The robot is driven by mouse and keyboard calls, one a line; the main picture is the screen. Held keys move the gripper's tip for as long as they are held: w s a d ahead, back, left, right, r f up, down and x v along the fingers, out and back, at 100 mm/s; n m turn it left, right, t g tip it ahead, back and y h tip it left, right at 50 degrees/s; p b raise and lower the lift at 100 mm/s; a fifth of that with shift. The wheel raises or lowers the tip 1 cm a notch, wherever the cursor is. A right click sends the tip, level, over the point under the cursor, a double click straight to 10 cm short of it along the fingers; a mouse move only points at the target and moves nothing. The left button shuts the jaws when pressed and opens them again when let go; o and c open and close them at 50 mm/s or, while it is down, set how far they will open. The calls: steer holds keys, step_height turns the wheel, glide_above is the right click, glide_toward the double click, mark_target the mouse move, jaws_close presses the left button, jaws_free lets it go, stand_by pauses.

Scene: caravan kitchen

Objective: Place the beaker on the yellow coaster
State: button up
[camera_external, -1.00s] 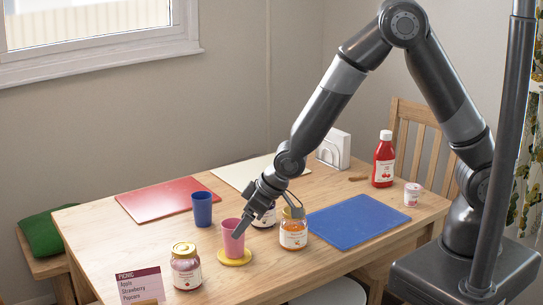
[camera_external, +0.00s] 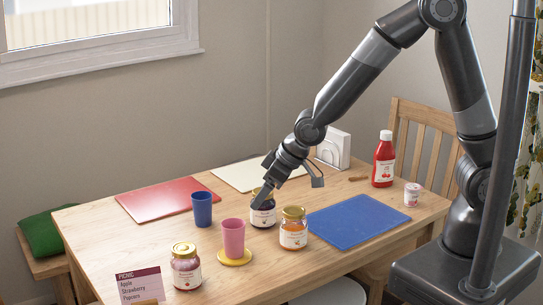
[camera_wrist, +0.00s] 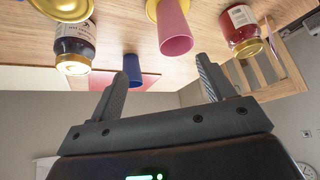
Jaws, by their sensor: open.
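The pink beaker (camera_external: 233,238) stands upright on the yellow coaster (camera_external: 236,262) near the table's front. My gripper (camera_external: 262,180) is open and empty, above and to the right of the pink beaker, near the dark jam jar. In the wrist view, my gripper (camera_wrist: 163,70) has its fingers apart with nothing between them. A blue beaker (camera_external: 202,208) stands upright to the left; it shows in the wrist view (camera_wrist: 132,66) too.
The dark jar (camera_external: 263,215), orange jar (camera_external: 293,232) and pinkish jar (camera_external: 186,271) surround the coaster. A red board (camera_external: 160,198), cream board (camera_external: 245,172) and blue board (camera_external: 357,220) lie flat. A ketchup bottle (camera_external: 383,163) stands at the right. A menu card (camera_external: 139,286) is at the front.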

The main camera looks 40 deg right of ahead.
steer(key=s+d+r+m+t+h, duration=0.1)
steer(key=d+r+m, duration=0.1)
steer(key=d+r, duration=0.7)
steer(key=d+r+m+h, duration=0.15)
steer(key=d+r, duration=0.35)
steer(key=d, duration=0.8)
steer(key=s+d+r+m+h, duration=0.1)
steer(key=s+d+r+m, duration=0.1)
steer(key=s+d, duration=0.4)
steer(key=s+d+r+m, duration=0.2)
steer(key=s+d+r, duration=0.1)
steer(key=s+d, duration=0.4)
steer(key=shift+d+r+h, duration=0.2)
steer(key=shift+d+h, duration=0.15)
steer(key=shift+d, duration=0.25)
